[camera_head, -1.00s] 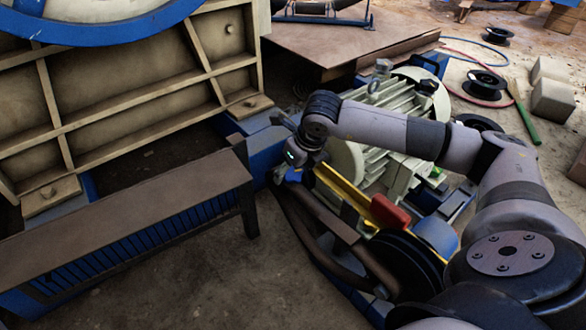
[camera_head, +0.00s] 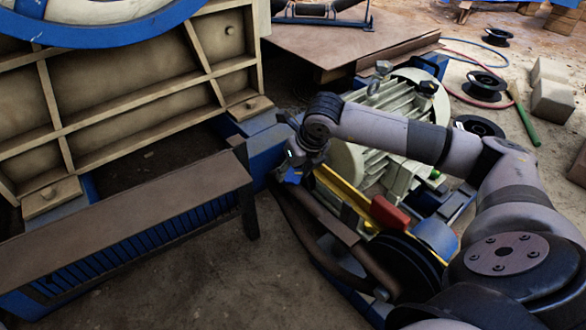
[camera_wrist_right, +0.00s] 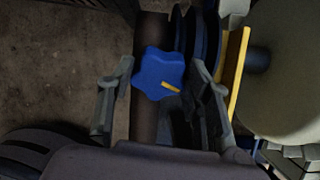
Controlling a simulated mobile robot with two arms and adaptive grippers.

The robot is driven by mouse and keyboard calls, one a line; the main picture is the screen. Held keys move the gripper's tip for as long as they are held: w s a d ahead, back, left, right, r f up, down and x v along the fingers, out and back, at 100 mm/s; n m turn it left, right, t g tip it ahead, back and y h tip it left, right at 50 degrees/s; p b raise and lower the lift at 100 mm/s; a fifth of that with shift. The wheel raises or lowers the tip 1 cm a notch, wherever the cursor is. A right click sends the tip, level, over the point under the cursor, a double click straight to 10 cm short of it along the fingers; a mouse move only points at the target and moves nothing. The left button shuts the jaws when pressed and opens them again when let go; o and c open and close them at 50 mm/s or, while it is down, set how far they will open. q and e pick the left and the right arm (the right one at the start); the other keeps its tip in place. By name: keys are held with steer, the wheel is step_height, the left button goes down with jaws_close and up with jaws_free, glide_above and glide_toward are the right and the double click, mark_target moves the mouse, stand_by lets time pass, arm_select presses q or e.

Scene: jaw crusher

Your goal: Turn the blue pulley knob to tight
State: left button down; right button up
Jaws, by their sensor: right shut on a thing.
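The blue pulley knob (camera_wrist_right: 155,70) is star-shaped, with a yellow pointer mark that points to the lower right in the right wrist view. A small blue part of it (camera_head: 292,177) shows under my right gripper (camera_head: 285,174) in the head view. In the right wrist view my right gripper (camera_wrist_right: 160,70) has one finger on each side of the knob and is shut on it. I cannot read any tight marking. My left gripper is not in view.
A brown pipe-like bar (camera_wrist_right: 145,115) runs behind the knob, with dark pulley grooves (camera_wrist_right: 200,35) beside it. The yellow bar (camera_head: 340,190), red block (camera_head: 389,213) and pale motor (camera_head: 385,110) are close to my right arm. A brown-topped guard (camera_head: 130,210) stands at left.

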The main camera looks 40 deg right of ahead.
steer(key=shift+m, duration=1.2)
steer(key=o, duration=1.1)
steer(key=shift+o, duration=0.2)
steer(key=shift+r, duration=0.1)
steer(key=v, duration=1.1)
steer(key=shift+s+d+r, duration=0.15)
steer(key=shift+r, duration=0.25)
